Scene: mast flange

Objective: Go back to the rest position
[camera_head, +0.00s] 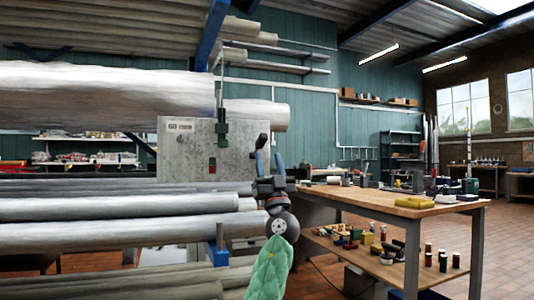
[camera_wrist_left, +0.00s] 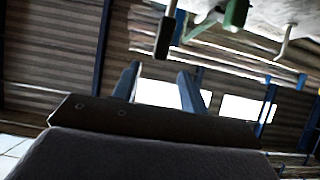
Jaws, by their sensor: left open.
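My left gripper (camera_head: 270,149) stands upright in front of the grey panel's right edge, its two blue fingers spread apart with nothing between them. In the left wrist view the same open fingers (camera_wrist_left: 158,72) point up toward the roof, with an empty gap. My left arm, in a green sleeve, rises from the bottom of the head view. The grey metal panel (camera_head: 184,155) carries a green fitting (camera_head: 222,128) and a small red-and-green part (camera_head: 212,166). A green and dark fitting (camera_wrist_left: 236,14) shows above the fingers in the wrist view, apart from them. My right gripper is not in view.
Long metal pipes (camera_head: 110,208) fill the left side on racks. A wooden workbench (camera_head: 390,200) with tools stands just right of my gripper; its lower shelf (camera_head: 375,262) holds small items. Brick floor (camera_head: 508,240) is open at the far right.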

